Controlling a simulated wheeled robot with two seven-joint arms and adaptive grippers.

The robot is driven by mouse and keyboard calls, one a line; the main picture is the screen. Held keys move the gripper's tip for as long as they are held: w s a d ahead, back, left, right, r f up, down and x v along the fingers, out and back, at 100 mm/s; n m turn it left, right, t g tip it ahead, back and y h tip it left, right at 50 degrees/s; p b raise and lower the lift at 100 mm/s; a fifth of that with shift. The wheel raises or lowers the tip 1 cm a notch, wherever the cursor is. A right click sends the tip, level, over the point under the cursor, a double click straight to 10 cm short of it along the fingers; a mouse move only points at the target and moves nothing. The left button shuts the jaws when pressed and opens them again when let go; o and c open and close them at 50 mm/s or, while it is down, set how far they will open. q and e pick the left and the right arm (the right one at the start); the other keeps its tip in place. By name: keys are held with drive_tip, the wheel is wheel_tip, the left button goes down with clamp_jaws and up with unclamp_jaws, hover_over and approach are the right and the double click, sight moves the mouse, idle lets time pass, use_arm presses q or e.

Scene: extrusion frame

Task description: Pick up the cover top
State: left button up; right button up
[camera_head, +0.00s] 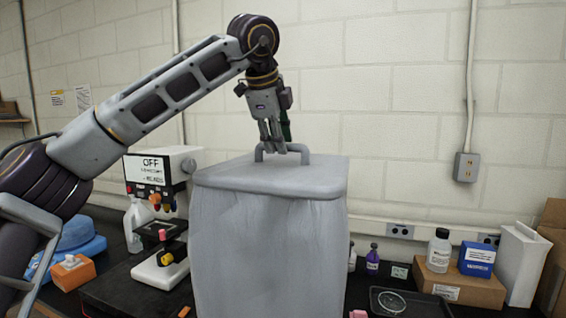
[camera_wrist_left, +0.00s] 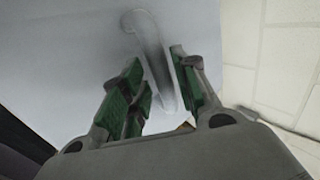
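The cover top (camera_head: 230,178) is a flat grey lid with a raised loop handle (camera_head: 300,150). It sits on top of a tall, pale grey cover in the middle of the head view. My left gripper (camera_head: 272,148) comes down from above at the handle. In the left wrist view the green-padded fingers of the gripper (camera_wrist_left: 160,90) stand apart, with the handle (camera_wrist_left: 152,48) running between them. I see a gap between the fingers and the handle, so it does not look clamped. My right gripper is not in view.
A white instrument with an OFF display (camera_head: 150,170) stands left of the cover. A blue item (camera_head: 78,240) and an orange box (camera_head: 74,271) lie farther left. Bottles, a cardboard box (camera_head: 460,285) and a black tray (camera_head: 425,305) are at right.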

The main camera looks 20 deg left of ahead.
use_arm(q)
drive_tip(key=shift+p+x, duration=0.4)
drive_tip(key=shift+x, duration=1.15)
drive_tip(key=shift+r, duration=0.1)
drive_tip(key=shift+c, duration=0.4)
clamp_jaws()
